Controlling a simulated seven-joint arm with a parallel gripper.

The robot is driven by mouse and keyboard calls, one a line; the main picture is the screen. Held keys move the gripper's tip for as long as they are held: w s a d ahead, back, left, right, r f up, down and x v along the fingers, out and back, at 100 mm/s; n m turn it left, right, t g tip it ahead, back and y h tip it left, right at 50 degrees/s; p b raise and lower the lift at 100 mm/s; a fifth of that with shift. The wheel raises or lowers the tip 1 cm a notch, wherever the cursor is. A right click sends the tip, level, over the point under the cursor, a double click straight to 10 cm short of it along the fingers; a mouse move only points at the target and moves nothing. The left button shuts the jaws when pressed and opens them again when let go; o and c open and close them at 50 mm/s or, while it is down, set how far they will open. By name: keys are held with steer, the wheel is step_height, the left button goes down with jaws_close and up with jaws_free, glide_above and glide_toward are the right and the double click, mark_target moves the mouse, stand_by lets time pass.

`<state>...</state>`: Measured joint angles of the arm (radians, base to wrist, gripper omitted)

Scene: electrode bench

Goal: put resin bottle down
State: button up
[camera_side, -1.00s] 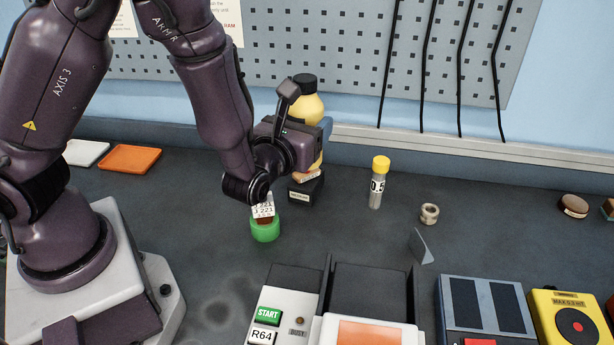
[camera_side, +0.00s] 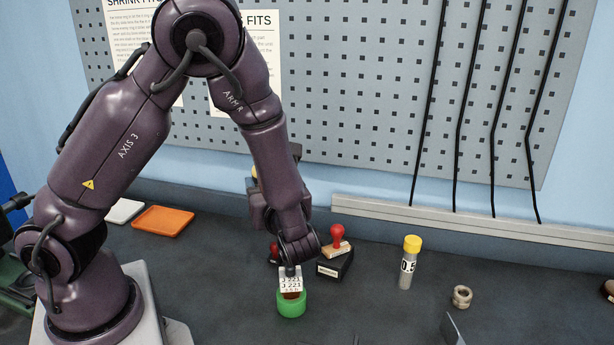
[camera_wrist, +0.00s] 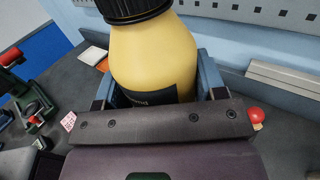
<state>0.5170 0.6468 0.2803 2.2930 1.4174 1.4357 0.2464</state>
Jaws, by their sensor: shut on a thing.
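The resin bottle (camera_wrist: 155,60) is yellow with a black ribbed cap and a dark label, and fills the upper middle of the wrist view. My gripper (camera_wrist: 158,88) is shut on it, with a blue-grey finger on each side. In the side view my gripper (camera_side: 260,205) is behind my forearm. Only a sliver of the yellow bottle (camera_side: 253,173) shows there. The bottle's base is hidden, so I cannot tell whether it touches the bench.
A red-knobbed stamp on a black pad (camera_side: 336,262) and a green-based holder with a white label (camera_side: 291,302) stand near my wrist. A yellow-capped vial (camera_side: 409,262) and a beige ring (camera_side: 461,296) are to the right. An orange tray (camera_side: 163,220) lies at the left.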

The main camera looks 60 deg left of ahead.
steer(key=s+d+f+n+g+h, duration=0.3)
steer(key=s+f+n+g+h, duration=0.2)
steer(key=s+n+g, duration=0.75)
steer(key=w+d+f+n+g+h, duration=0.25)
steer(key=d+n+g+h, duration=0.75)
steer(key=h, duration=0.8)
steer(key=w+d+r+n+t+h, duration=0.2)
steer(key=w+d+n+t+h, duration=0.2)
steer(key=d+n+t+h, duration=0.35)
steer(key=w+r+n+t+h, duration=0.1)
steer(key=w+r+n+t, duration=0.25)
steer(key=w+t, duration=0.3)
steer(key=w+d+r+n+t+h, duration=0.1)
steer(key=w+r+n+t+h, duration=0.15)
steer(key=w+n+t, duration=0.35)
steer(key=w+r+n+t, duration=0.3)
steer(key=w+r+t, duration=0.1)
steer(key=w+t, duration=0.25)
steer(key=shift+w+d+f, duration=0.1)
steer(key=shift+f, duration=5.2)
steer(key=shift+w+d+f, duration=0.1)
steer(key=shift+f, duration=5.15)
